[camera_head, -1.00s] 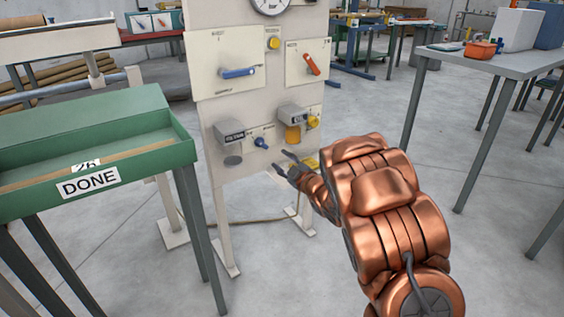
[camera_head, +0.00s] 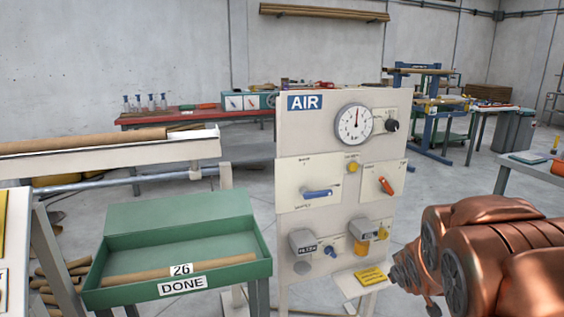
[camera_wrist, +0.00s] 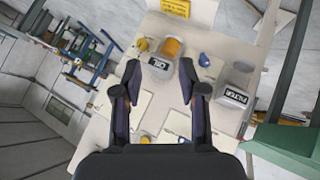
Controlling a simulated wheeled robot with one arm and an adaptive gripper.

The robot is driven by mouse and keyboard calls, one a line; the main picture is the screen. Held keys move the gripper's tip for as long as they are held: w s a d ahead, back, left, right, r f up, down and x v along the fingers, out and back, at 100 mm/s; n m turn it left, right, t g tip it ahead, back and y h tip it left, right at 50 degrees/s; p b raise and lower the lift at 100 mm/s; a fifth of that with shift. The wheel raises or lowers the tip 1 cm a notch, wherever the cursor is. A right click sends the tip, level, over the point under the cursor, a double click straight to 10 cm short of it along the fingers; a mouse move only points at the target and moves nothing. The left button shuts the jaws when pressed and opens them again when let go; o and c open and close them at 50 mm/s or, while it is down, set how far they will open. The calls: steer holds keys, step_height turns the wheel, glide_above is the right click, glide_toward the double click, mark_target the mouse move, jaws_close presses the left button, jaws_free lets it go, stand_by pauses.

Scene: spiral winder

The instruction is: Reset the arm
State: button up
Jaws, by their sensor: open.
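My arm (camera_head: 490,245) is copper-coloured and reaches in from the right edge of the head view, in front of the air panel's right side. My gripper (camera_wrist: 160,82) is open in the wrist view, its two dark fingers apart with nothing between them. The fingers point at the air panel, which shows turned upside down there. In the head view the fingers are not clearly seen. The air panel (camera_head: 340,215) stands upright with a gauge (camera_head: 354,125), a blue lever (camera_head: 317,194) and a red lever (camera_head: 386,185).
A green tray (camera_head: 183,283) marked DONE holds a brown tube (camera_head: 135,277) with a 26 label. It stands left of the panel. A filter unit (camera_head: 304,243) and an oiler (camera_head: 366,231) jut from the panel. A yellow card (camera_head: 371,276) lies below them. Benches stand behind.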

steer(key=s+a+r+m+g+y+p, duration=0.1)
steer(key=s+a+r+g+p, duration=0.2)
steer(key=s, duration=0.9)
steer(key=s+a+r+m+g+y+p, duration=0.1)
steer(key=s+a+r+g+p, duration=0.3)
steer(key=s+r+p, duration=0.4)
steer(key=s+a+r+m+g+y+p, duration=0.1)
steer(key=s+a+r+p, duration=0.4)
steer(key=s, duration=1.3)
step_height(320, 180, up, 2)
steer(key=m+g, duration=0.1)
steer(key=g, duration=0.1)
steer(key=shift+s+r+g+p, duration=0.15)
steer(key=shift+g+p, duration=0.2)
steer(key=shift+g, duration=0.05)
steer(key=shift+a, duration=0.1)
